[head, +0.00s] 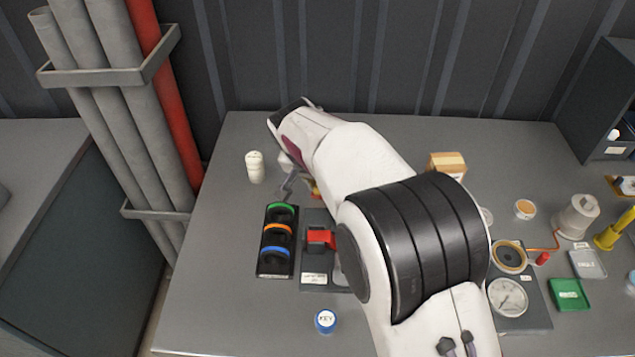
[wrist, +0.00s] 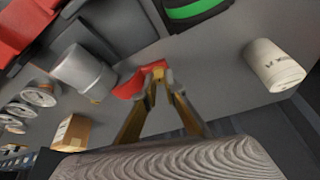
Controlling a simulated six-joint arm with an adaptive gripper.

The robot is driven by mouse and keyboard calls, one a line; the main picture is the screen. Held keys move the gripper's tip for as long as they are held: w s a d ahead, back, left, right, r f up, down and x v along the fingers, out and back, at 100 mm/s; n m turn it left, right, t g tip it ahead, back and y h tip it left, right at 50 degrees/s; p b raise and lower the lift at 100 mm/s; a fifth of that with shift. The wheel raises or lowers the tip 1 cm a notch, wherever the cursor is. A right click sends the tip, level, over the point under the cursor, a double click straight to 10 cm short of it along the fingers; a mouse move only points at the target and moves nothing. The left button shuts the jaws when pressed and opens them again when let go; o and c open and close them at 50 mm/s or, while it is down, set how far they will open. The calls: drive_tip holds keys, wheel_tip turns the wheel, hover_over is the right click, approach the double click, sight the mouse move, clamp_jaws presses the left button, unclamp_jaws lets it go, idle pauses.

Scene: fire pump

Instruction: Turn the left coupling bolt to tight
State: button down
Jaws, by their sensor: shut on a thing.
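My gripper (wrist: 158,74) is shut on a small red piece (wrist: 130,86), which shows between and beside the fingertips in the wrist view. The piece looks like the handle of the left coupling bolt, but the bolt itself cannot be made out. A grey cylinder (wrist: 82,72) lies just left of it, apart from the fingers. In the head view my gripper (head: 287,187) is partly hidden by my arm, beside a small red and yellow part (head: 314,188). The bolt's turn position cannot be read.
A black rack with green, orange and blue rings (head: 291,267) and a red block (head: 320,238) on a grey plate stand in front. A white cylinder (head: 255,167) stands left. A cardboard box (head: 447,162) and a gauge (head: 508,297) are right. The table's left front is clear.

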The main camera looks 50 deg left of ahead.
drive_tip(key=shift+a+m+h, duration=0.1)
drive_tip(key=shift+m+h, duration=0.4)
drive_tip(key=shift+m, duration=0.9)
drive_tip(key=c, duration=2.4)
unclamp_jaws()
drive_tip(key=shift+n+y, duration=0.3)
drive_tip(key=shift+n, duration=0.4)
drive_tip(key=shift+n+y, duration=0.4)
drive_tip(key=shift+n, duration=0.8)
drive_tip(key=shift+n, duration=0.4)
